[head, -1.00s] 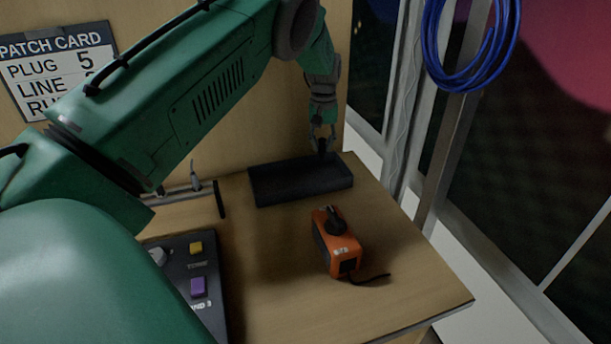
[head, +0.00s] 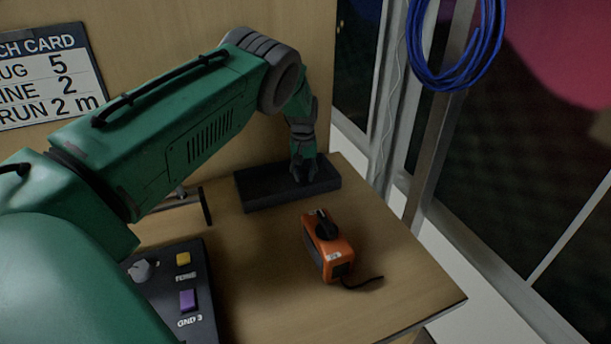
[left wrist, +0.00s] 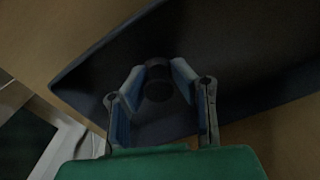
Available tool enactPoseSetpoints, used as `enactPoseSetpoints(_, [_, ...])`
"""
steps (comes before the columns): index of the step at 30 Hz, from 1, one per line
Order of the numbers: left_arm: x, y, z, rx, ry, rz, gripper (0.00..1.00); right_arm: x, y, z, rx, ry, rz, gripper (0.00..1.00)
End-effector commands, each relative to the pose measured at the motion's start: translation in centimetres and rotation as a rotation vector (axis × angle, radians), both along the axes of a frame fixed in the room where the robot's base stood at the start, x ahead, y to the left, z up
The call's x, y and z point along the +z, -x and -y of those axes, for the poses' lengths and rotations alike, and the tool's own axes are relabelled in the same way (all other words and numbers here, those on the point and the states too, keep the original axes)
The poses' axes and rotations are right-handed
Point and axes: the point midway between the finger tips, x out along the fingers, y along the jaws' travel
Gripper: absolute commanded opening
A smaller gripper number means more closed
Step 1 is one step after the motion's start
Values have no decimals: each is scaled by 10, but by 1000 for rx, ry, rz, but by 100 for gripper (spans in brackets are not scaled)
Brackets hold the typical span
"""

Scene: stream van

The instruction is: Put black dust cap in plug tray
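The black plug tray (head: 262,196) is a shallow dark box at the back of the wooden desk. My left gripper (head: 303,178) points down into its right half. In the left wrist view my left gripper (left wrist: 158,78) has its two blue-padded fingers on either side of the round black dust cap (left wrist: 158,88). The fingertips look to be against the cap, low over the dark tray floor (left wrist: 235,65). Whether the cap touches the floor is hard to tell in the dark. My right gripper is not in view.
An orange device (head: 328,249) with a black knob and short cable sits in front of the tray. A dark control panel (head: 199,262) with yellow and purple buttons is at left. A patch card (head: 50,75) hangs on the wall. Blue cable (head: 455,70) hangs at right.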

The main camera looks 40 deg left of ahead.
Motion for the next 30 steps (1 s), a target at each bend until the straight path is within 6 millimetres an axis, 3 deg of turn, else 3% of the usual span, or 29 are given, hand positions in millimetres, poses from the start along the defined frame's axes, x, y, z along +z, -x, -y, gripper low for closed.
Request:
enactPoseSetpoints(9, [2, 1, 9, -1, -13, -7, 38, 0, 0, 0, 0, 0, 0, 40])
enactPoseSetpoints(17, [7, 1, 4, -1, -6, -3, 38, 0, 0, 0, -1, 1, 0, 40])
enactPoseSetpoints(20, [21, 0, 3, 0, -4, -1, 38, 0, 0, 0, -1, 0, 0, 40])
enactPoseSetpoints(30, [93, 0, 6, 0, -7, -1, 38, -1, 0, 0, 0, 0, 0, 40])
